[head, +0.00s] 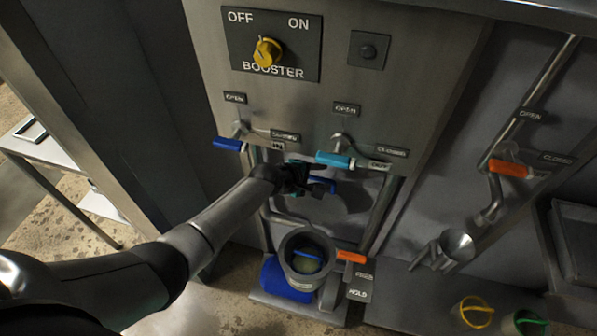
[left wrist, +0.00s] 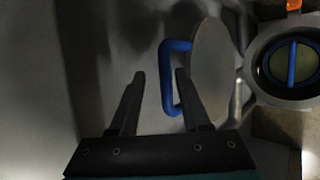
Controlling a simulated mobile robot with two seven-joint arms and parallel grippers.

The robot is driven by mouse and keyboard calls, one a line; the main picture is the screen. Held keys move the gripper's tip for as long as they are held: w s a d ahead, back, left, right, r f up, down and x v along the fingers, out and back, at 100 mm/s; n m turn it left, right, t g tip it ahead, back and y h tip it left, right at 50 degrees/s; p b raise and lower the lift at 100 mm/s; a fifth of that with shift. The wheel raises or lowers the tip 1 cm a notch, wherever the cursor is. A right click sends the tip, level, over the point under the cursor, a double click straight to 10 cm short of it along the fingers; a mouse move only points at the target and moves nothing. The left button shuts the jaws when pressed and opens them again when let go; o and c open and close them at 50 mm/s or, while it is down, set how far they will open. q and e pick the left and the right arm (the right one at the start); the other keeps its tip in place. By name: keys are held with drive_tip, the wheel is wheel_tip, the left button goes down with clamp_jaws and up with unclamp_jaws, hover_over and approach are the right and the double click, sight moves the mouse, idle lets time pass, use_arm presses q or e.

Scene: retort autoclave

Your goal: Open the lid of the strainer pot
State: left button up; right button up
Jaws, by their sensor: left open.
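The strainer pot (head: 288,246) stands low in the middle of the head view, its round mouth uncovered. Inside it a round insert with a blue bar (left wrist: 291,65) shows. The lid (left wrist: 212,68) is a grey disc standing up beside the mouth, seen at a slant in the left wrist view. Its blue D-shaped handle (left wrist: 167,85) also shows in the head view (head: 323,186). My left gripper (left wrist: 159,74) is open, with its fingers on either side of the handle; I cannot tell whether they touch it. My right gripper is out of view.
Above are a dark blue valve lever (head: 228,144), a light blue lever (head: 335,159) and a yellow booster knob (head: 267,51). An orange handle (head: 351,257) sits right of the pot.

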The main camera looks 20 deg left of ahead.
use_arm(q)
drive_tip(key=p+v, duration=0.5)
drive_tip(key=v, duration=0.8)
drive_tip(key=shift+s+r, duration=0.15)
drive_tip(key=shift+r, duration=0.1)
drive_tip(key=shift+a, duration=0.1)
drive_tip(key=s+a+f+m+g+y+b, duration=0.1)
drive_tip(key=s+a+f+m, duration=0.1)
drive_tip(key=s+f, duration=0.45)
drive_tip(key=s+a+f+m+g+y+b, duration=0.1)
drive_tip(key=s+f+m+b, duration=0.15)
drive_tip(key=f, duration=0.75)
drive_tip(key=s+a+f+m+g+y+b, duration=0.1)
drive_tip(key=s+a+f+m+y, duration=0.15)
drive_tip(key=s+f, duration=0.45)
drive_tip(key=s+f+m+g+b, duration=0.1)
drive_tip(key=s+f+m, duration=0.3)
drive_tip(key=s, duration=0.4)
drive_tip(key=s+d+f+m+g+b, duration=0.1)
drive_tip(key=s+f+m+g, duration=0.1)
drive_tip(key=s+f, duration=0.4)
drive_tip(key=s+f+m+g+b, duration=0.1)
drive_tip(key=s+f+m, duration=0.4)
drive_tip(key=s, duration=0.5)
drive_tip(key=shift+s+d+m+g, duration=0.2)
drive_tip(key=shift+s+m+g, duration=0.1)
drive_tip(key=shift+y, duration=0.25)
